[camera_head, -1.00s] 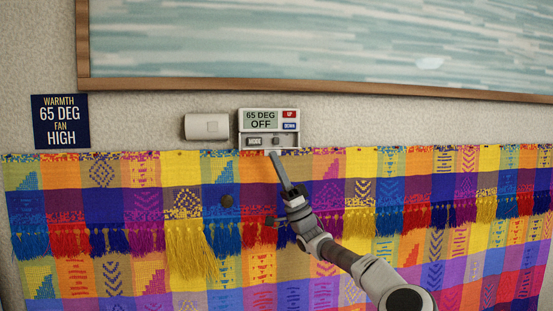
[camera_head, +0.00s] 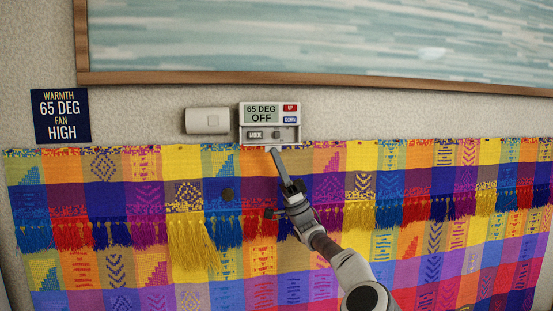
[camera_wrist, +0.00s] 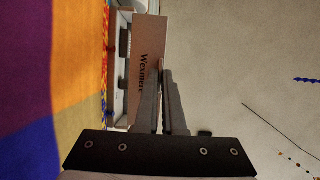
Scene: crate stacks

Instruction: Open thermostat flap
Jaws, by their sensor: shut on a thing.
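The thermostat (camera_head: 296,107) is a white box on the wall. Its display reads "65 DEG OFF", with red UP and blue DOWN buttons beside it. Its lower compartment is uncovered, showing a MODE button (camera_head: 255,134) and a small dark knob. In the wrist view, the flap (camera_wrist: 148,45), a pale panel lettered "Wexmere", stands out from the thermostat body (camera_wrist: 118,60). My gripper (camera_head: 273,151) reaches up from below to the thermostat's lower edge. In the wrist view, my gripper (camera_wrist: 161,68) is shut on the flap's outer edge; the fingertips partly hide the lettering.
A white wall box (camera_head: 207,121) is just left of the thermostat. A dark sign (camera_head: 61,116) reads "WARMTH 65 DEG FAN HIGH". A wood-framed picture (camera_head: 330,83) hangs above. A colourful fringed cloth (camera_head: 100,200) covers the wall below, behind my arm.

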